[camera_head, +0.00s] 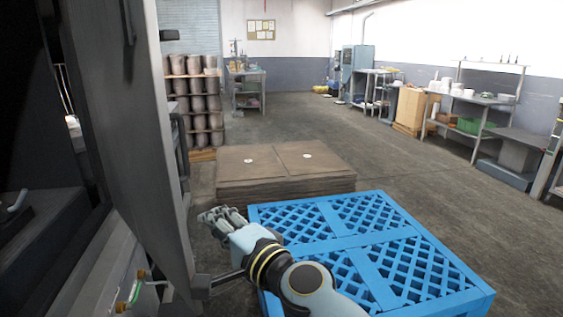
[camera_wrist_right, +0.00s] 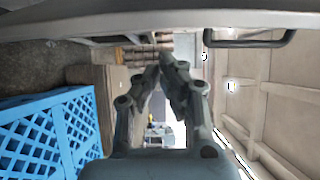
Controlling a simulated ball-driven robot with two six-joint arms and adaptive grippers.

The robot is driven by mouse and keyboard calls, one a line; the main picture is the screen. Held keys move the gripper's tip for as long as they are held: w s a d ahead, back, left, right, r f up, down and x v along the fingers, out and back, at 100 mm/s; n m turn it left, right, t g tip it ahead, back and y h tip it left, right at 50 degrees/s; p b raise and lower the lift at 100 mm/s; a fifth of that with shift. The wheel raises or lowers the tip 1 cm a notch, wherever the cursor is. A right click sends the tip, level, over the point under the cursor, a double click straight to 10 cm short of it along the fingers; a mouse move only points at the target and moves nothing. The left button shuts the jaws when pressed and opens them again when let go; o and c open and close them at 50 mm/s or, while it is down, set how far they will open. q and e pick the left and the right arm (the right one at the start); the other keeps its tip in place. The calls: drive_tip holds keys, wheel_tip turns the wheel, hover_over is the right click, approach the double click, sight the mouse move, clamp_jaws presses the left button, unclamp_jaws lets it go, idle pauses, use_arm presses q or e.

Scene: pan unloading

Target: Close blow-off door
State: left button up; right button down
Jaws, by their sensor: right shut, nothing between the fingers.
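The blow-off door (camera_head: 125,120) is a tall grey metal panel at the left of the head view, standing open, swung out from the dark machine opening. Its edge runs across the top of the right wrist view (camera_wrist_right: 150,22). A dark bar handle (camera_wrist_right: 250,43) hangs from it there, and a part of the handle (camera_head: 181,140) shows on the door's right side in the head view. My right gripper (camera_head: 216,214) is shut and empty, just right of the door's lower edge; whether it touches the door I cannot tell. In the wrist view its fingers (camera_wrist_right: 163,75) meet below the door edge. My left gripper is not in view.
A blue plastic pallet (camera_head: 335,206) lies under and right of my right arm. A stack of brown sheets (camera_head: 285,180) is behind it. A rack of cylinders (camera_head: 195,100) stands behind the door. Shelves (camera_head: 480,100) line the right wall. Open floor lies beyond the pallet.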

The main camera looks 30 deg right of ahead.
drive_tip(key=s+d, duration=0.2)
drive_tip(key=s, duration=1)
